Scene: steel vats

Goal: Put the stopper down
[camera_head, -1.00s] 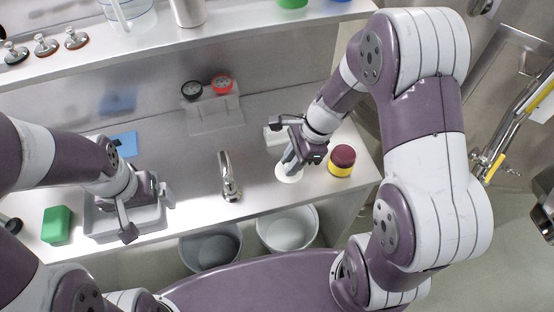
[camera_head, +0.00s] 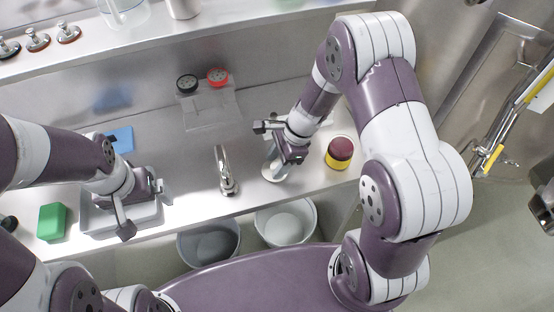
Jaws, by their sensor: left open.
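My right gripper (camera_head: 273,153) is low over the counter, right of the tap. A pale round disc (camera_head: 274,173) shows on or just above the counter under its fingers. I cannot tell whether it is the stopper's base, whether the fingers hold it, or whether it touches the counter. The gripper hides most of this spot. My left gripper (camera_head: 143,208) is open, with its fingers apart over a grey tray (camera_head: 96,222). No other stopper is clearly seen on the counter. Several metal knobs with round bases (camera_head: 37,40) stand on the upper shelf at the left.
A maroon and yellow jar (camera_head: 339,153) stands close right of my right gripper. The tap (camera_head: 226,172) is to its left. A clear stand (camera_head: 211,110) holds a black and a red round piece. A green block (camera_head: 52,221) is at the left. Two buckets (camera_head: 286,222) hang below the front edge.

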